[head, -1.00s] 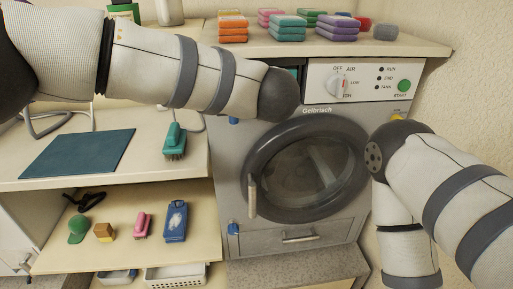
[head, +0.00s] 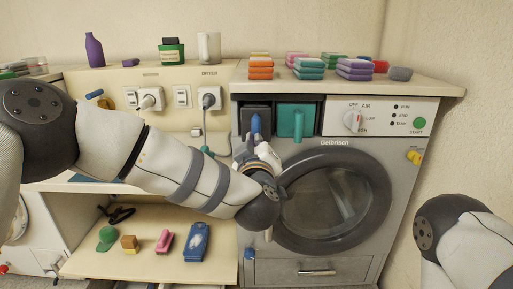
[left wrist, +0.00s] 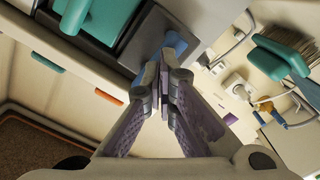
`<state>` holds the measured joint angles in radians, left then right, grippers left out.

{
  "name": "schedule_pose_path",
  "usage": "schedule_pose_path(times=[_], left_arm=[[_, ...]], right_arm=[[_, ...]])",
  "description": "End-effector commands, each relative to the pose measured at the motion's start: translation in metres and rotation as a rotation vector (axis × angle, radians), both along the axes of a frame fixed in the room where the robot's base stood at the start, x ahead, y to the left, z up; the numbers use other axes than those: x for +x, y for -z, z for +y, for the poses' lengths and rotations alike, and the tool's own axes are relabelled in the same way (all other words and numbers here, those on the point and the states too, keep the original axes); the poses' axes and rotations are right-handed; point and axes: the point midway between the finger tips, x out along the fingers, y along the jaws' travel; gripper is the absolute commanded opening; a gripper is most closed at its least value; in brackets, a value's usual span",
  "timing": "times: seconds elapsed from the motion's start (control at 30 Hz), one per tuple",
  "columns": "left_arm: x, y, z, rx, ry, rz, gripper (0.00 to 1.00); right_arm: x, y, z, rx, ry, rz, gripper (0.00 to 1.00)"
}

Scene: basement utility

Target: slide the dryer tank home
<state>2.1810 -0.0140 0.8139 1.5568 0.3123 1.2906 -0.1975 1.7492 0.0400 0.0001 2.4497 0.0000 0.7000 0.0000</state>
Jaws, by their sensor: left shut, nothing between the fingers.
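The grey dryer (head: 395,165) has two drawer fronts side by side at its upper left. One is teal with a teal grip (head: 297,120); the other is dark grey with a blue grip (head: 256,124). I cannot tell which is the tank. In the left wrist view, the teal front (left wrist: 108,20) is at upper left and the blue grip (left wrist: 176,45) is just beyond my fingertips. My left gripper (head: 247,143) is shut and empty, just below the blue grip; whether it touches is unclear. My right arm shows at lower right, its gripper out of view.
Stacked folded cloths (head: 309,68) sit on the dryer top. A wall panel with sockets and a grey plug (head: 209,98) is left of the dryer, its cable hanging nearby. A shelf (head: 145,262) with small items is at lower left. The round door (head: 335,200) is shut.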

Motion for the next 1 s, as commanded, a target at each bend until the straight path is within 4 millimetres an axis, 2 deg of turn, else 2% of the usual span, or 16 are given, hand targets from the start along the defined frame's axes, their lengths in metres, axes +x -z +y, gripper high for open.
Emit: schedule_pose_path(times=[0.2,1.0], left_arm=[[0.002,-0.005,0.0,-0.001,-0.001,-0.007,0.0],[0.019,-0.004,0.0,-0.001,-0.003,-0.007,0.0]], right_arm=[[0.001,0.0,0.0,0.0,0.0,-0.002,0.0],[-0.007,0.006,0.0,0.0,0.0,0.024,0.0]])
